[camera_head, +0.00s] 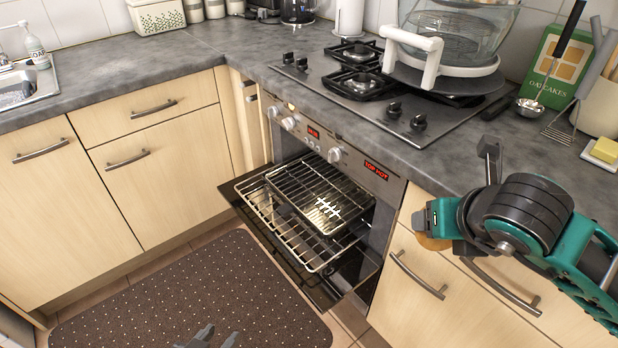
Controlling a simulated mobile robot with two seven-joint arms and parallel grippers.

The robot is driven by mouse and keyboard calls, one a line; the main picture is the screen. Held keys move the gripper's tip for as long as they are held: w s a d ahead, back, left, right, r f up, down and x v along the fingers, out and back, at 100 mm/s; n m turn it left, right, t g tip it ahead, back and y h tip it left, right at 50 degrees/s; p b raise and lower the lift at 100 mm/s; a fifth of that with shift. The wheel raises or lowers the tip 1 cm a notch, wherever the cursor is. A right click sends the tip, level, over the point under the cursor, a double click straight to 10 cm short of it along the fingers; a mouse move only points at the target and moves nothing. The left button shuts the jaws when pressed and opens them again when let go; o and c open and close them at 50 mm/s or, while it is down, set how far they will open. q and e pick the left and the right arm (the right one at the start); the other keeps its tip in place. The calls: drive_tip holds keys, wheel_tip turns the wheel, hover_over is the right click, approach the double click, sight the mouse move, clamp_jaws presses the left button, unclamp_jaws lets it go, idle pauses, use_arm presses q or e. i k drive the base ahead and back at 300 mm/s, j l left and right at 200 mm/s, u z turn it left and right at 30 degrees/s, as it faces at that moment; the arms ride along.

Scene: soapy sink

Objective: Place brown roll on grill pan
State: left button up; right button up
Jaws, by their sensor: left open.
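The grill pan (318,198), a dark pan with a wire grid, sits on the pulled-out rack of the open oven. My left gripper (209,338) shows only as dark grey fingertips at the bottom edge, over the mat. It is open, and nothing shows between the tips. My teal right arm comes in from the right, in front of the counter. A grey part that may be its gripper (489,152) shows above it, and its jaw state is unclear. I cannot make out the brown roll for certain. A small tan round shape under the right arm's end cannot be identified.
The oven rack (272,217) sticks out over the lowered oven door (238,195). A hob (405,95) with a large glass-bowled appliance (450,45) is above. Drawer handles (418,277) project at right.

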sight(323, 200)
drive_tip(key=i+j, duration=0.35)
drive_tip(key=j, duration=0.15)
drive_tip(key=i+j, duration=0.7)
drive_tip(key=j, duration=0.25)
